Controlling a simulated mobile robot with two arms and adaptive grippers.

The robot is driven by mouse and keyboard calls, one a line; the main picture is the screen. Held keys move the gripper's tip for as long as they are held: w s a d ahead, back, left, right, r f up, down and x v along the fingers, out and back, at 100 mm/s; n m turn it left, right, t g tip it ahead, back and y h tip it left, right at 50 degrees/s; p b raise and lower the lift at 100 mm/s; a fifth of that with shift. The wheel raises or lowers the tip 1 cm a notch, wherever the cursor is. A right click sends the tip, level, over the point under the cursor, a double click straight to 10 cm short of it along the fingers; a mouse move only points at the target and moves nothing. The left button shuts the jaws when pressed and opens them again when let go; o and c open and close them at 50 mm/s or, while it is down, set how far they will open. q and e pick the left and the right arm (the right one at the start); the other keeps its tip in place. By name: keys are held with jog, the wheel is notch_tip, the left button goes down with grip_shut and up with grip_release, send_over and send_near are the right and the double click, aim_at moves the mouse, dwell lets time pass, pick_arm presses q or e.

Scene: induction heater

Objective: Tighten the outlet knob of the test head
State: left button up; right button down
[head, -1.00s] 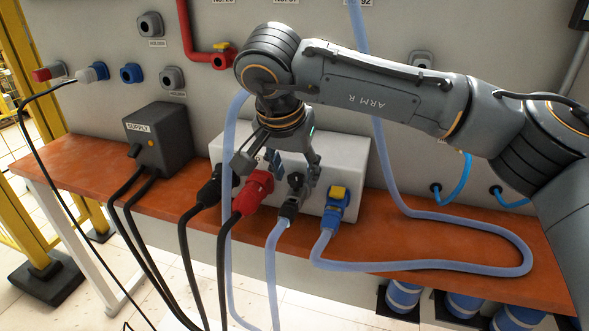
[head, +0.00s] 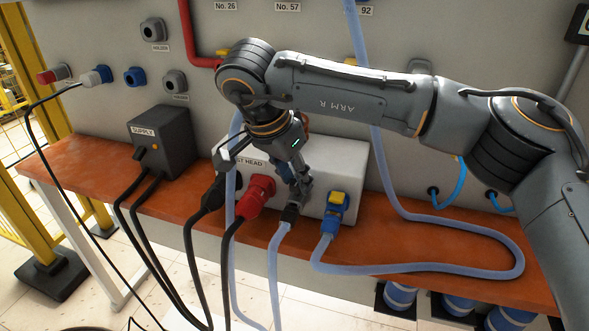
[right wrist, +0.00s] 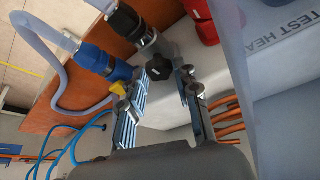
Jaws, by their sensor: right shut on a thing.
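The test head (head: 345,170) is a white box on the orange-brown bench, with its label partly covered by my right arm. Its outlet knob (right wrist: 158,67) is black and lobed, on a grey fitting in the right wrist view. My right gripper (right wrist: 163,80) has its two fingertips on either side of the knob and is shut on it. In the head view my right gripper (head: 300,190) is at the front of the test head, above the black-ended clear hose, and its fingers hide the knob. My left gripper is not in view.
A blue connector with a yellow latch (head: 336,202) sits close right of the gripper, a red plug (head: 258,192) and a black plug (head: 216,193) left. The supply box (head: 160,143) stands further left. Hoses and cables hang over the bench's front edge (head: 410,262).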

dwell(0.3)
jog(key=c, duration=1)
grip_release()
